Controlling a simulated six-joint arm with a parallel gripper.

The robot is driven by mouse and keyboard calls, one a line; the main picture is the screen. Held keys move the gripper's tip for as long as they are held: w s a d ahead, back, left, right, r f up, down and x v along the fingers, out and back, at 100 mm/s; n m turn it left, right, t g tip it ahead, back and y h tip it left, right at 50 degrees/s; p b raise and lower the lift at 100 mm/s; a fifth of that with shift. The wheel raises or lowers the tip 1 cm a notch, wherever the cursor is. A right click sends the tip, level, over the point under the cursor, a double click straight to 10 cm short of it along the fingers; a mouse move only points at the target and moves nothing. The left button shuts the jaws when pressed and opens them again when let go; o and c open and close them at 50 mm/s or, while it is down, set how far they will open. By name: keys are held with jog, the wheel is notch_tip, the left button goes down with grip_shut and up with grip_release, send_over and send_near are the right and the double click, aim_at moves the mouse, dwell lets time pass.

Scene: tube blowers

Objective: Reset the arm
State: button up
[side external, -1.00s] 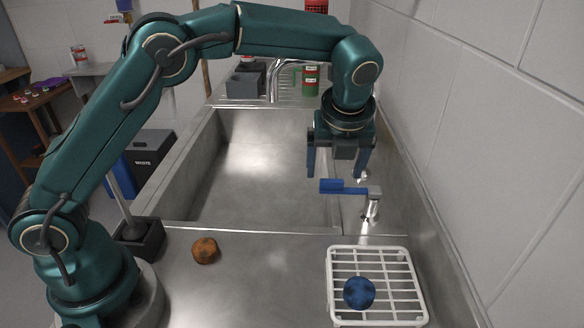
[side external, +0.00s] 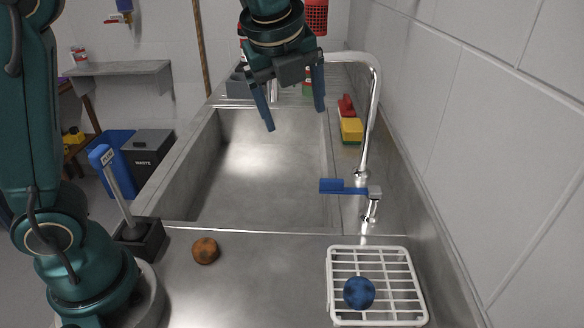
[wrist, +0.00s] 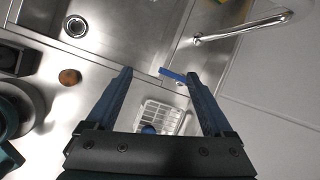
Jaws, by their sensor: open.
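My gripper (side external: 295,108) is open and empty, high above the sink basin in the side external view. Its two blue fingers are spread wide and touch nothing. In the wrist view my gripper (wrist: 160,88) also shows, with its fingers apart over the counter. A faucet lever with a blue handle (side external: 342,187) stands on the ledge below and to the right of the gripper. The blue handle shows between the fingers in the wrist view (wrist: 172,75).
A white wire rack (side external: 400,290) with a blue ball (side external: 359,292) sits front right. A brown ball (side external: 205,251) lies on the counter. A tall curved spout (side external: 376,110) and a yellow-green sponge (side external: 351,130) stand near the right wall. The basin (side external: 260,165) is empty.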

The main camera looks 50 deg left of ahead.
jog(key=s+a+r+n, duration=0.1)
jog(key=s+a+n, duration=0.1)
jog(key=s+n, duration=0.45)
jog(key=s+f+n+h, duration=0.1)
jog(key=s+f+n, duration=0.2)
jog(key=s+n, duration=0.2)
jog(key=s+d+f+n+t+h, duration=0.1)
jog(key=s+f+n, duration=0.3)
jog(key=n, duration=0.7)
jog(key=shift+s+d+f, duration=0.25)
jog(key=shift+s+d, duration=0.05)
jog(key=shift+s, duration=0.35)
